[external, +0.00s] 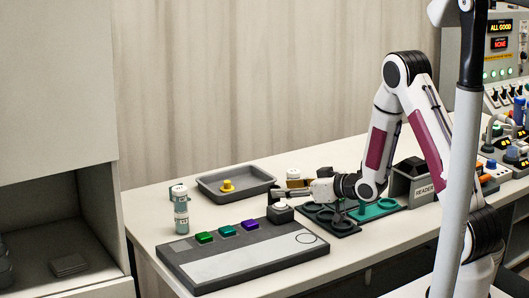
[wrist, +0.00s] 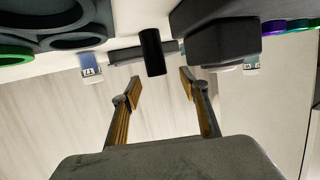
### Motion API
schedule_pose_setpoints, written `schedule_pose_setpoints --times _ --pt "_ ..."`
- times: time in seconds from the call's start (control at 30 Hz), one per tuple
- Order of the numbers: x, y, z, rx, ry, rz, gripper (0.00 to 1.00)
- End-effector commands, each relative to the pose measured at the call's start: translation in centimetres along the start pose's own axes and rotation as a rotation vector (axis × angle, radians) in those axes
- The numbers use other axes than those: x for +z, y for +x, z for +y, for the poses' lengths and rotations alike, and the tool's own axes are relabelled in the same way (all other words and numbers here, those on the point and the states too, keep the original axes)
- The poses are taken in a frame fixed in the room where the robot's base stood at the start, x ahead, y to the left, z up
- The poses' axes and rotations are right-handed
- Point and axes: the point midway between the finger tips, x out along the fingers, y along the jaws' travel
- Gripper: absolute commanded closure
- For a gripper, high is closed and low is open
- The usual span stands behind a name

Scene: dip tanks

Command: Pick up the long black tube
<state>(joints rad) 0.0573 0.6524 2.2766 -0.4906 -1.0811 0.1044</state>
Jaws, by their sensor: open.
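The long black tube (wrist: 152,52) shows in the wrist view as a plain dark cylinder, just beyond the fingertips and roughly between their lines. My gripper (wrist: 160,86) is open, with a clear gap between its two fingers and nothing held. The tube and fingers look apart. I cannot clearly pick the tube out from the dark shapes at the fingers there.
A button panel (external: 215,274) lies in front, with a capped bottle (external: 181,212) behind it. A grey tray (external: 262,191) holding a yellow piece (external: 228,185) sits further back. A dark ring rack (external: 340,226) and the reader box (external: 424,190) stand to the right.

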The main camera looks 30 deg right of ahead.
Motion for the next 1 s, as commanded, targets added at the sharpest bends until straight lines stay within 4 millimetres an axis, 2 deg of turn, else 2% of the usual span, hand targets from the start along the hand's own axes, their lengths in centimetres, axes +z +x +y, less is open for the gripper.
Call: schedule_pose_setpoints --times 0.47,1.0 --pt "0.0 0.7 0.1 0.000 -0.001 0.000 0.56" --pt "-0.1 5.0 0.5 0.000 0.000 -0.001 0.56"
